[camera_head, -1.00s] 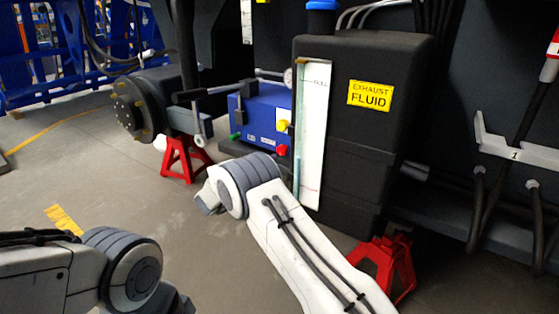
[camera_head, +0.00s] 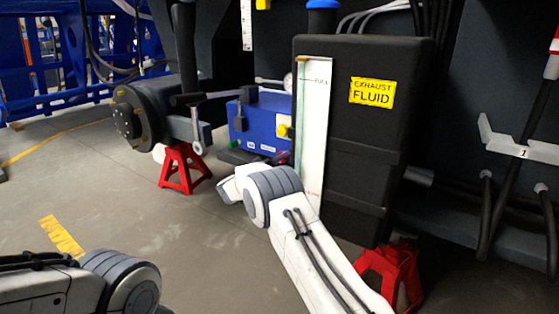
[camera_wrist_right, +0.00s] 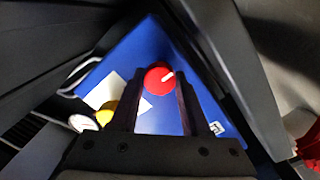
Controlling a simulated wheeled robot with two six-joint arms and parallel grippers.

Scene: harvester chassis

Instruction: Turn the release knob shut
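The red knob (camera_wrist_right: 158,80) sits on the blue box (camera_wrist_right: 115,72) in the right wrist view, its white pointer mark slanting up to the right. My right gripper (camera_wrist_right: 160,88) is open, its two dark fingers on either side of the knob near the tips. I cannot tell whether they touch it. My left gripper is out of view; only my left arm shows at bottom left.
A yellow knob (camera_head: 283,131) is on the same box; it also shows in the right wrist view (camera_wrist_right: 104,115). The black exhaust fluid tank (camera_head: 365,140) stands close to the right of my arm. Red stands (camera_head: 182,170) are on the floor. Open floor lies at left.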

